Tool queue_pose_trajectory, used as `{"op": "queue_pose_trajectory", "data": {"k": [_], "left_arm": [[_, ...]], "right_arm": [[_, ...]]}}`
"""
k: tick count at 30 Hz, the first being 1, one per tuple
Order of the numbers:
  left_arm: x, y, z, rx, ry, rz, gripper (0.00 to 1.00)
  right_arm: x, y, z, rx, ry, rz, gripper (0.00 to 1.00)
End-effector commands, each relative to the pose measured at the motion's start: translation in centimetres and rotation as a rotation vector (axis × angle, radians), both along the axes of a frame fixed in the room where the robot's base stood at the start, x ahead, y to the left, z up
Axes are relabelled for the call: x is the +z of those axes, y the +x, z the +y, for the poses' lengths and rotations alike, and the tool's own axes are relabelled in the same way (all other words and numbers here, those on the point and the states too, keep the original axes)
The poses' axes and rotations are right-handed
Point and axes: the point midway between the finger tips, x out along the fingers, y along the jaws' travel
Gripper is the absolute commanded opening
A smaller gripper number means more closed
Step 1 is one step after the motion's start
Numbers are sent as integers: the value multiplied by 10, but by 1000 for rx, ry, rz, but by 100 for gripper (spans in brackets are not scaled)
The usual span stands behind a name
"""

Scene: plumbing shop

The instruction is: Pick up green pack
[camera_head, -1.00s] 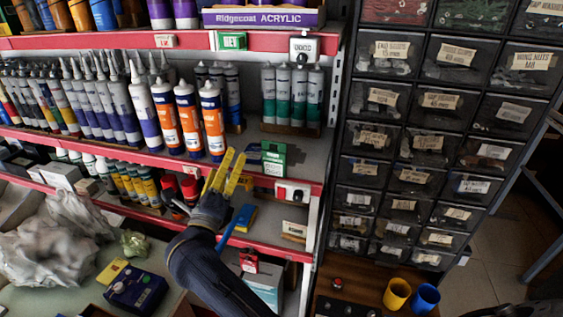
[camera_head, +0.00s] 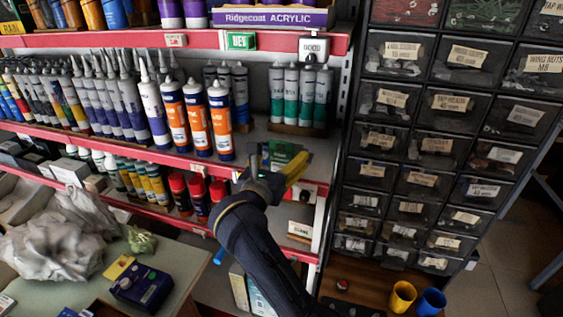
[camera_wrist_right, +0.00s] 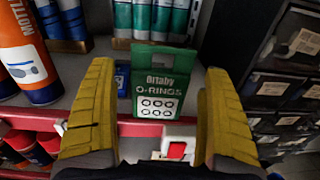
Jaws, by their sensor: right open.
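The green pack (camera_wrist_right: 160,85), labelled O-RINGS, stands upright on the middle shelf near its front edge. In the head view the green pack (camera_head: 281,152) is partly hidden behind my right gripper (camera_head: 278,165). In the right wrist view my right gripper (camera_wrist_right: 160,105) is open, its yellow fingers spread to the left and right of the pack. The fingers look apart from the pack, with gaps on both sides. My left gripper is not in view.
Orange and white tubes (camera_head: 197,120) stand left of the pack. Green-and-grey tubes (camera_head: 307,97) stand behind it. A red shelf edge (camera_wrist_right: 135,128) runs below the pack. Black drawers (camera_head: 430,145) rise at right. Two cups, yellow (camera_head: 402,296) and blue (camera_head: 431,301), sit lower right.

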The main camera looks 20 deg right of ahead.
Motion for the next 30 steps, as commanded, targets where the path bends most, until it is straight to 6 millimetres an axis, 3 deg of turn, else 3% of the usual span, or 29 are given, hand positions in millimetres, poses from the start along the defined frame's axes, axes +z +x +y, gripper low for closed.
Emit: {"op": "queue_pose_trajectory", "data": {"k": [12, 25, 30], "left_arm": [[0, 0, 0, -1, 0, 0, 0], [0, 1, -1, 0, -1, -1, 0], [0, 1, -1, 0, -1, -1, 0]], "right_arm": [[0, 5, -5, -1, -2, 1, 84], [0, 5, -4, -1, -2, 2, 36], [0, 5, -4, -1, -2, 1, 35]]}}
